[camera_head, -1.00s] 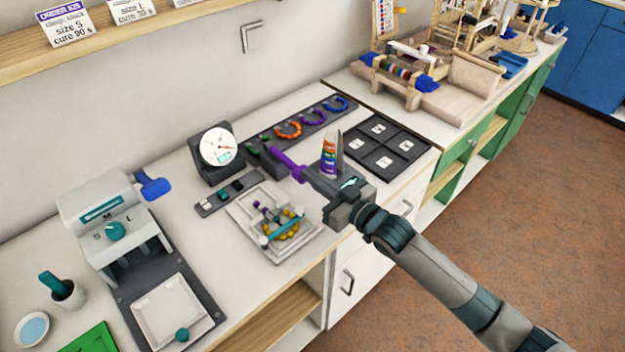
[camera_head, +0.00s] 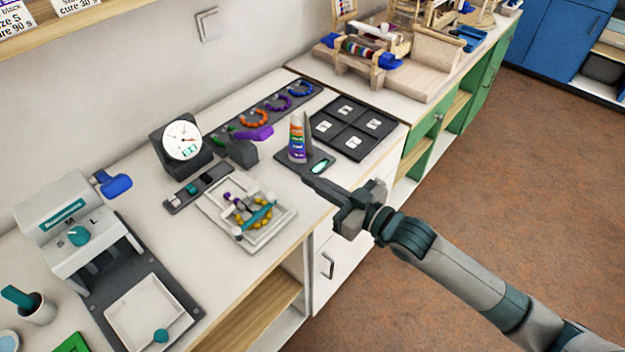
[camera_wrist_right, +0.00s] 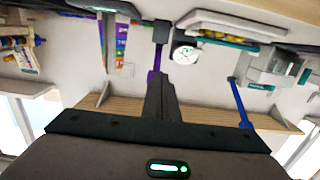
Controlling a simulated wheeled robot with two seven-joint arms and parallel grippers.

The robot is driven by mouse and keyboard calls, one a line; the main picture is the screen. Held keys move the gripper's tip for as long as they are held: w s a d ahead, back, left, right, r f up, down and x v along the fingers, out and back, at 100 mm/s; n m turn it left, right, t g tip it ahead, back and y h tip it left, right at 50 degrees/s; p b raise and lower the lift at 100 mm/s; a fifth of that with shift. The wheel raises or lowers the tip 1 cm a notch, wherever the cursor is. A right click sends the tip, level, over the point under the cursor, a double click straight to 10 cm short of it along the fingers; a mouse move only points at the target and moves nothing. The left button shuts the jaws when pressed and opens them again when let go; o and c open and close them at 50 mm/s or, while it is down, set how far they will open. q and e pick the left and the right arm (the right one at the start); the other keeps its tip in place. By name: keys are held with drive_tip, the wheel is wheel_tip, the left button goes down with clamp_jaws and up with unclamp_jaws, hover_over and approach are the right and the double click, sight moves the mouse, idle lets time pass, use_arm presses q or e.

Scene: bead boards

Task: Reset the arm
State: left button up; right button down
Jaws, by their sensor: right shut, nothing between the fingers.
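My right gripper (camera_head: 308,182) is shut and empty. In the head view it hangs at the counter's front edge, to the right of the white bead board (camera_head: 235,232) and in front of the coloured striped cone (camera_head: 298,140). Its arm comes in from the lower right. In the right wrist view the closed fingers (camera_wrist_right: 158,85) point toward the wall side, with nothing between them. A purple-handled tool (camera_head: 252,133) rests in a dark block behind, apart from the gripper. My left gripper is in neither view.
A dial timer (camera_head: 182,140) stands at the back. A dark four-compartment tray (camera_head: 352,128) lies right of the cone. A grey press machine (camera_head: 75,230) stands at the left. A dark strip with bead rings (camera_head: 268,104) lies along the wall. The floor at right is clear.

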idle(0.3)
drive_tip(key=s+d+f+m+g+h, duration=0.3)
drive_tip(key=s+d+f+m+h, duration=0.35)
drive_tip(key=s+f, duration=0.75)
drive_tip(key=s+d+f+g+h, duration=0.3)
drive_tip(key=s+d, duration=0.3)
drive_tip(key=s, duration=0.3)
drive_tip(key=s+d+f+g+h, duration=0.3)
drive_tip(key=s+d+f, duration=0.15)
drive_tip(key=s, duration=0.45)
drive_tip(key=w+a+f+t, duration=0.1)
drive_tip(key=w+f, duration=0.1)
drive_tip(key=f, duration=0.8)
drive_tip(key=w+a+f, duration=0.1)
drive_tip(key=w+f, duration=0.2)
drive_tip(key=f, duration=0.7)
drive_tip(key=s+f+y, duration=0.1)
drive_tip(key=s+f, duration=0.2)
drive_tip(key=f, duration=0.5)
drive_tip(key=s+a+f+t, duration=0.1)
drive_tip(key=s+f, duration=0.3)
drive_tip(key=f, duration=0.5)
drive_tip(key=shift+a+f+t+y, duration=0.15)
drive_tip(key=shift+a+t+y, duration=0.1)
drive_tip(key=shift+t+y, duration=0.1)
